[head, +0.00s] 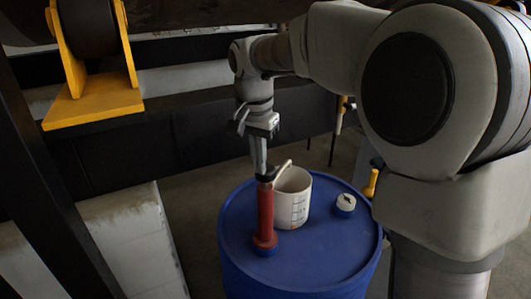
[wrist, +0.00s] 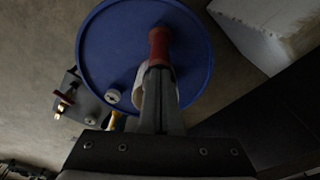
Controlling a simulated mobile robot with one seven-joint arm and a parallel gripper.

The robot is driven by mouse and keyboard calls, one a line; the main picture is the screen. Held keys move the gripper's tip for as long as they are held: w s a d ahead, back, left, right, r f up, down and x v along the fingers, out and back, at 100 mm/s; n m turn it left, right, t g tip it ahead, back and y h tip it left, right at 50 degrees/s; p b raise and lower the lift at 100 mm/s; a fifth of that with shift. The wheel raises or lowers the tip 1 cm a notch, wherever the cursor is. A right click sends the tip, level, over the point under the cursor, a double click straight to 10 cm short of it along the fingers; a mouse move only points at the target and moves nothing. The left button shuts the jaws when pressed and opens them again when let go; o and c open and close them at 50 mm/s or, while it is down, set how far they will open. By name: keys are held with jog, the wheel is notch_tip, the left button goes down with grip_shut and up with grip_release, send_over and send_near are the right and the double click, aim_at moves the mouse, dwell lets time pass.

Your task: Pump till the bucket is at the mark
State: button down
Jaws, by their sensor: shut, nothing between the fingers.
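A red hand pump (head: 265,218) stands upright on the blue drum (head: 330,262), its foot on the lid. A white bucket (head: 296,208) stands on the lid right beside it, with dark graduation lines on its side. A pale spout (head: 282,170) runs from the pump's top over the bucket's rim. I cannot make out the level inside. My gripper (head: 262,174) points down at the pump's top, its fingers shut with nothing between them. In the wrist view the fingertips (wrist: 157,72) lie close to the red pump (wrist: 158,44); whether they touch it is unclear. The bucket is mostly hidden behind the fingers.
A white and blue cap (head: 345,203) sits on the drum lid, right of the bucket. A yellow handle (head: 371,183) stands behind the drum's right edge. A dark beam (head: 180,135) crosses behind, and a yellow bracket (head: 95,105) is at upper left. The lid's front is clear.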

jog(key=shift+s+a+r, duration=0.1)
jog(key=shift+s+a, duration=0.2)
jog(key=shift+s, duration=0.1)
notch_tip(320, 180, up, 17)
jog(key=s+p, duration=0.1)
jog(key=p, duration=0.2)
jog(key=shift+s+a+r+p, duration=0.2)
jog(key=shift+a+p, duration=0.1)
jog(key=shift+a, duration=0.15)
jog(key=shift+w+d+f, duration=0.1)
dwell(0.4)
